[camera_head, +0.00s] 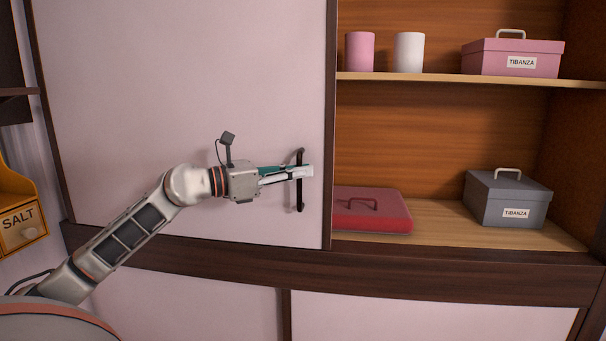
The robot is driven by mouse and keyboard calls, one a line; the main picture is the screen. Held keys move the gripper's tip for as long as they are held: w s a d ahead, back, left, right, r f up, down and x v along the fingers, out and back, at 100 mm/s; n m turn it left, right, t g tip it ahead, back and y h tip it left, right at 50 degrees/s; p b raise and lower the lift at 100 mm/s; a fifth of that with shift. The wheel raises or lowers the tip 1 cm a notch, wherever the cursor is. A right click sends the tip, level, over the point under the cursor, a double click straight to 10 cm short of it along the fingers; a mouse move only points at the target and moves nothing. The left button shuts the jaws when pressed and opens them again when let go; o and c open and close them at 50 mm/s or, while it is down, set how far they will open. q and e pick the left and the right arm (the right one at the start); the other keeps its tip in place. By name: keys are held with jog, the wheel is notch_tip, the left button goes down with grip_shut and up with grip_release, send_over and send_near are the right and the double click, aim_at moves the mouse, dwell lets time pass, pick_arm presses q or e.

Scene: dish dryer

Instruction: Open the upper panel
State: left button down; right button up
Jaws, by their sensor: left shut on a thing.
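The upper panel (180,90) is a large pale sliding door with a dark frame. It covers the left part of the upper cabinet, and the right part stands open. Its handle (300,202) is a dark vertical bar near the panel's right edge. My left gripper (304,172) comes in from the left and is shut on the middle of the handle. The handle's upper and lower ends show above and below the fingers. My right gripper is not in view.
The open right side shows a red case (370,222), a grey box (520,190), a pink box (485,62) and two cups (360,52) on wooden shelves. A lower panel (190,295) lies below. A salt box (20,235) hangs at the far left.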

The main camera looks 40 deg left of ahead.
pick_arm(q)
jog(key=shift+r, duration=0.1)
jog(key=c, duration=2.2)
grip_release()
jog(key=shift+o, duration=0.2)
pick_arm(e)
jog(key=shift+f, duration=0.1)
pick_arm(q)
jog(key=v, duration=1.2)
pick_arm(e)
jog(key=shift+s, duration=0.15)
